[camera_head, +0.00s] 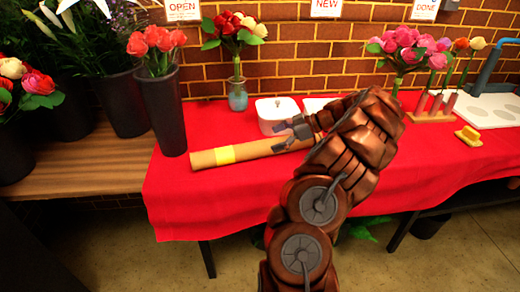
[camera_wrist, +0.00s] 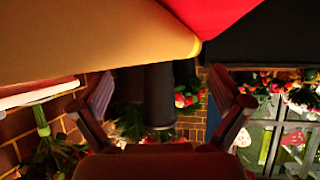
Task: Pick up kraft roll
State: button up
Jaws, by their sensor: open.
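The kraft roll (camera_head: 262,147) is a long tan tube with a yellow band, lying on the red-clothed table (camera_head: 175,205) near its front edge. My arm hides its right end. My gripper (camera_head: 285,134) is open beside the roll's right part, fingertips pointing left; I cannot tell whether it touches the roll. In the wrist view the roll (camera_wrist: 85,38) fills the upper left, close to the camera. The open fingers (camera_wrist: 166,98) stand apart there with nothing held between them.
A white canister (camera_head: 276,112) stands behind my gripper. A glass vase with roses (camera_head: 237,95) is at the back. A dark bucket of coral roses (camera_head: 163,112) stands just left of the roll. A yellow block (camera_head: 468,137) and a wooden rack (camera_head: 437,115) are at right.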

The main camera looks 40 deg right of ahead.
aim_at(267, 143)
jog(key=shift+p+x, duration=0.4)
jog(key=shift+x, duration=2.15)
jog(key=shift+s+f, duration=0.1)
jog(key=shift+c, duration=0.4)
jog(key=c, duration=1.8)
